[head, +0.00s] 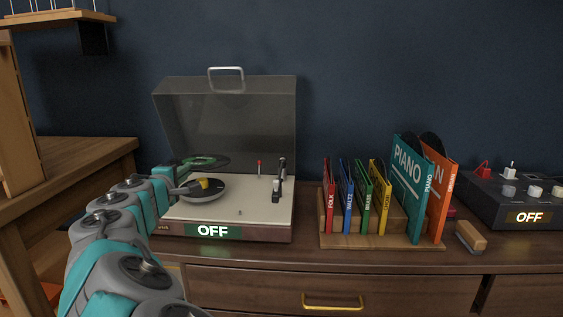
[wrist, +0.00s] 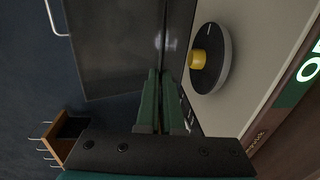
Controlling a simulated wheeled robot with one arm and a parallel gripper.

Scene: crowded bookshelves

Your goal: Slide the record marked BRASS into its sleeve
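A dark record with a green label (head: 203,162) is level above the platter; its marking is too small to read. In the wrist view the record (wrist: 165,42) shows nearly edge-on as a thin dark strip. My gripper (head: 180,166) is at its left edge, and in the wrist view the fingers (wrist: 160,76) look closed on it. The green sleeve (head: 364,198), apparently lettered BRASS, stands in the wooden rack (head: 375,240), between the blue and yellow sleeves. Its opening cannot be made out.
The record player (head: 228,220) reads OFF; its lid (head: 225,115) is raised behind the record. The platter (head: 205,190) has a yellow centre piece (head: 203,183). Teal PIANO (head: 408,185) and orange (head: 440,195) sleeves hold records. A brush (head: 471,235) and control box (head: 515,200) stand right.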

